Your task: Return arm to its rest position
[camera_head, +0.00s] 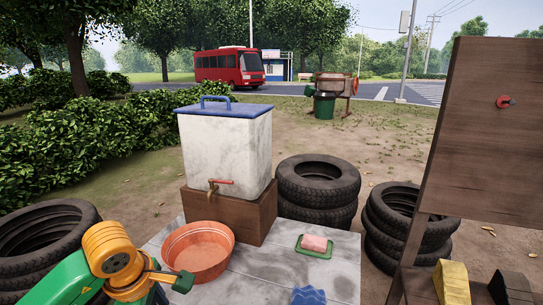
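My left arm comes in from the lower left, green with an orange-yellow wrist. My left gripper (170,287) is at the bottom edge, just in front of the orange basin (199,262). Small green parts show at its end, but its lower part is cut off, so I cannot tell if it is open or shut. I see nothing clearly held in it. My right arm and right gripper are not in view.
A white water tank (226,150) with a blue lid and tap stands on a wooden block (228,215). A pink soap (314,243) lies on a green dish. A blue object (308,296) is at the front. Tyres (318,183) and a wooden board (490,130) stand around.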

